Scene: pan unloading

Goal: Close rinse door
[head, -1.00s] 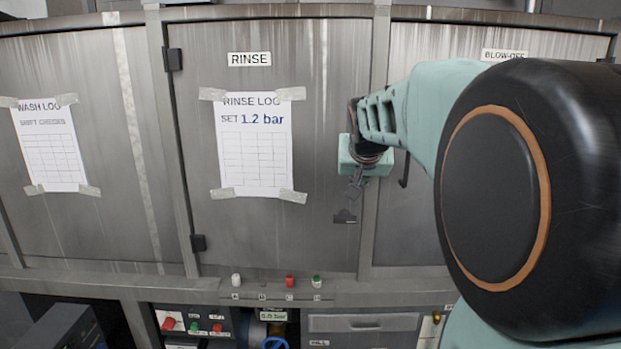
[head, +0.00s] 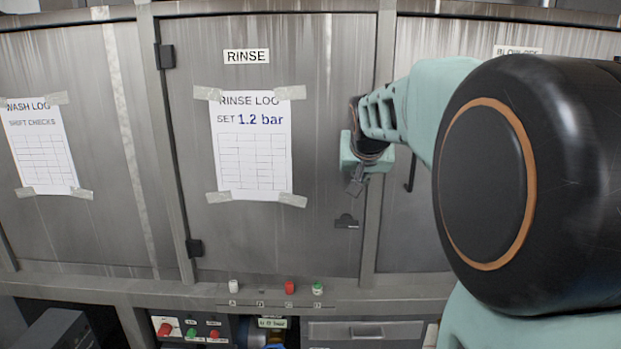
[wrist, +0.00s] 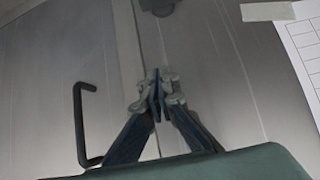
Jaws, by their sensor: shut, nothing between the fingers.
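The rinse door (head: 320,90) is a streaked grey metal panel labelled RINSE, hinged on its left. It looks flush with its frame, with only a thin dark line around it. My gripper (head: 355,188) is at the door's right edge, near the frame post. In the wrist view my gripper (wrist: 158,88) is shut and empty, its fingertips together in front of the seam between door and post. I cannot tell if they touch the metal. The rinse door (wrist: 225,70) lies to the right there. A dark latch-like plate (head: 347,222) sits low on the door's right side.
A rinse log sheet (head: 252,150) is taped to the door. A blow-off door with a dark bar handle (head: 410,172) is just right of my gripper. Coloured knobs (head: 289,287) line the ledge below. A wash log sheet (head: 40,148) hangs on the left panel.

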